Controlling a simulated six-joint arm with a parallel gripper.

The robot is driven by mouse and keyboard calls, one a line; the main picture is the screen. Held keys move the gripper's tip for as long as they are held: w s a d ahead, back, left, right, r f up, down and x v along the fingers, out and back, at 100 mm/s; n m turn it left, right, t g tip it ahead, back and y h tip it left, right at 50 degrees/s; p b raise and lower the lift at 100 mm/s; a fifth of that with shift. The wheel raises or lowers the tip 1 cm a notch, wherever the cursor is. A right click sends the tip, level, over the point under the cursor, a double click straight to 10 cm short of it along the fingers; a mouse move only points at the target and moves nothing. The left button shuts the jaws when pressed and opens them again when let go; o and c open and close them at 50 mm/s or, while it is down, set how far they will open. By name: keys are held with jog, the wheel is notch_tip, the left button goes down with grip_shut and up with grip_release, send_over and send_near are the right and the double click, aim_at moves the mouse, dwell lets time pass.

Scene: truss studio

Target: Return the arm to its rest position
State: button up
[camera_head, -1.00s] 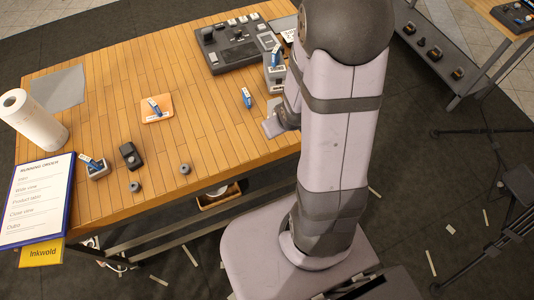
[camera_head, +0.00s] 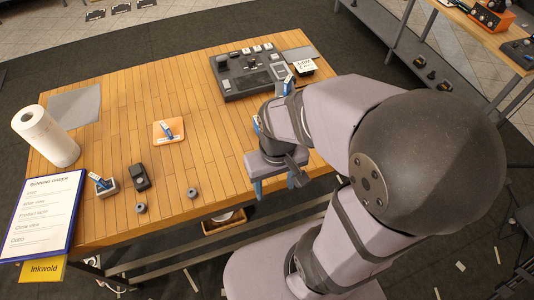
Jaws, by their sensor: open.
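My arm bends up from its base at the lower right, with its large dark joint close to the camera. My gripper (camera_head: 275,187) hangs at the table's right front edge and points down. Its two blue fingers are apart and nothing shows between them. The wooden table (camera_head: 190,80) lies behind and to the left of it.
A control panel (camera_head: 232,84) stands at the back right. An orange pad (camera_head: 160,136) with a blue item lies mid-table. A paper roll (camera_head: 45,136), a black device (camera_head: 140,177), a small grey holder (camera_head: 104,190) and a running-order sign (camera_head: 40,212) are at left.

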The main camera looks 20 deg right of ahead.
notch_tip(320, 180, down, 8)
jog(key=b, duration=0.8)
jog(key=shift+f, duration=0.2)
dwell(0.4)
